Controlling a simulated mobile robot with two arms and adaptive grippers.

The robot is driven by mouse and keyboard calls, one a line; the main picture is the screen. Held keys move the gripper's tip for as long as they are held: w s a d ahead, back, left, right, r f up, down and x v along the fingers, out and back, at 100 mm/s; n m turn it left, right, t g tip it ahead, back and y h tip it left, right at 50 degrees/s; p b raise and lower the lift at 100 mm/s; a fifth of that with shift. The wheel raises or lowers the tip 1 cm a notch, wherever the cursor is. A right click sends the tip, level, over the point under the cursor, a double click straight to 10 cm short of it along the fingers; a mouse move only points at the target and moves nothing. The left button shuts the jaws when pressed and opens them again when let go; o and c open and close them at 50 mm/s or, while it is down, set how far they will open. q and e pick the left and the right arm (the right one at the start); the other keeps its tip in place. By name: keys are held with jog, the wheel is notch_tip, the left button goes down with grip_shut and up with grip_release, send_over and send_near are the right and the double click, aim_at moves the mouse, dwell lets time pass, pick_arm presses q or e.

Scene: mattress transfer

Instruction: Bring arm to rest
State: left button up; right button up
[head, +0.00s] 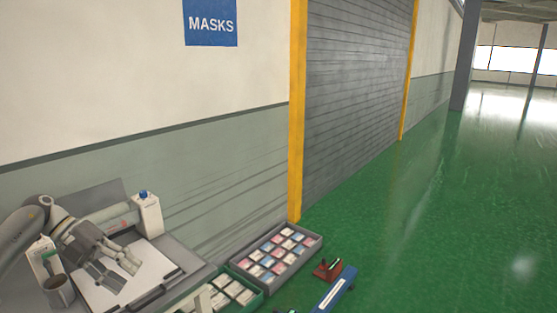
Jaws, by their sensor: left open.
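My left gripper (117,272) shows at the lower left in the head view. Its fingers are apart and point down and to the right, over a clipboard (160,272) with white paper. I see nothing between the fingers. I cannot tell whether the fingertips touch the paper. My left arm comes in from the left edge. My right gripper is not in view.
A cup (58,291) and a dispenser bottle with a blue top (147,212) stand near the clipboard. A grey tray of small packets (315,240) lies right of it. A MASKS sign (211,22) hangs on the wall. Green floor (440,220) is open at right.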

pick_arm(q)
jog(key=w+d+f+n+t+h+b, duration=0.1)
jog(key=w+d+f+n+t+h, duration=0.15)
jog(key=d+f, duration=0.45)
jog(key=w+d+f+n+t+h, duration=0.2)
jog(key=w+d+f+n+t, duration=0.15)
jog(key=d+f, duration=0.45)
jog(key=s+a+f+n+t+y, duration=0.15)
jog(key=f+n, duration=0.25)
jog(key=f, duration=0.4)
jog(key=s+f+n+t+y+b, duration=0.1)
jog(key=s+f+n+t+y, duration=0.25)
jog(key=f, duration=0.55)
jog(key=s+a+f+n+t+y, duration=0.1)
jog(key=s+f+n+t+y, duration=0.1)
jog(key=f+n, duration=0.45)
jog(key=s+a+f+n+g+y+b, duration=0.15)
jog(key=s+f+n+g+y, duration=0.45)
jog(key=s+f, duration=1.7)
jog(key=s+f+n+g, duration=0.2)
jog(key=s+f, duration=0.1)
jog(key=s, duration=1.1)
jog(key=s+d+f+n+g+y, duration=0.1)
jog(key=s+f+n+g, duration=0.1)
jog(key=s, duration=1.2)
jog(key=shift+d+f+n+g, duration=0.25)
jog(key=shift+f+n+g, duration=0.15)
jog(key=shift+f+g, duration=0.35)
